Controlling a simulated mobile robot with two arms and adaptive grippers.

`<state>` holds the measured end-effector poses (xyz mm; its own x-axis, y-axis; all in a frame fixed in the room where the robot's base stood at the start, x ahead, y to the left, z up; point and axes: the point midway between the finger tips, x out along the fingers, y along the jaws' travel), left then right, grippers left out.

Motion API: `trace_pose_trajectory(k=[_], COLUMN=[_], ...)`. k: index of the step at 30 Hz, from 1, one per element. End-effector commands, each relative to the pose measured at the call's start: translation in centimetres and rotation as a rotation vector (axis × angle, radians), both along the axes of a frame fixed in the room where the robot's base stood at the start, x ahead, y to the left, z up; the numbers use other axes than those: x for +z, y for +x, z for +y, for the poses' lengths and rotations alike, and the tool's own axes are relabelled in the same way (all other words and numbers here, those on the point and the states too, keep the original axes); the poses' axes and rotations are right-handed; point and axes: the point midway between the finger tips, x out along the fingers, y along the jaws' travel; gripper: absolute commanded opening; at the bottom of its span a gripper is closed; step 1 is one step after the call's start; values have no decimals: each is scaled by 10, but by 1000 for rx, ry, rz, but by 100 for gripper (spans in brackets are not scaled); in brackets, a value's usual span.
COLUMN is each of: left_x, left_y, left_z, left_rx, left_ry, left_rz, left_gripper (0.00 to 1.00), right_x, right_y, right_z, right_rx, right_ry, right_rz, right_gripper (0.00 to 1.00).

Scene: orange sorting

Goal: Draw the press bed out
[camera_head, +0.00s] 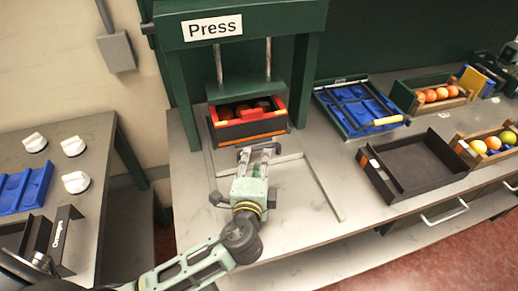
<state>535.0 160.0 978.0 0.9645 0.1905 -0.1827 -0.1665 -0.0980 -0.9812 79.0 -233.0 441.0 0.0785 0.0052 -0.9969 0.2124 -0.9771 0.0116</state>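The green press (185,85), labelled "Press", stands at the back of the grey bench. Its bed (225,158) is a flat plate low at the press front, with a pale bar-like handle (290,158) along its front. A black and red crate (254,128) with orange, round contents sits under the press plate; the plate partly hides the contents. My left gripper (259,152) is at the handle, in front of the crate, with its fingers apart. It hides the handle's middle, and I cannot tell whether it touches it. My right gripper is out of view.
Right of the press are a blue rack (325,100), an empty black tray (375,178) and wooden crates of fruit (402,97). A side table (95,130) with white knobs stands left, across a gap. The bench front (290,215) is clear.

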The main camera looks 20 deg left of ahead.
Motion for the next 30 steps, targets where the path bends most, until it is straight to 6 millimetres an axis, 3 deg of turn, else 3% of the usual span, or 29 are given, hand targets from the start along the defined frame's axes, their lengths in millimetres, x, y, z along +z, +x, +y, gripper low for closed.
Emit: trace_pose_trajectory(k=[6, 12, 23, 30], left_x=[-3, -9, -12, -12], left_y=[36, 57, 63, 63], left_z=[8, 12, 13, 13], left_rx=[2, 2, 1, 1], left_ry=[2, 0, -1, -1], left_rz=[0, 2, 3, 2], left_gripper=[31, 31, 31, 11], right_x=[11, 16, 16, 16], right_y=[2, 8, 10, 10], right_z=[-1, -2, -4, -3], right_rx=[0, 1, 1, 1], right_ry=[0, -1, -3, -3], right_rz=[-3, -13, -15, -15], right_gripper=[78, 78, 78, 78])
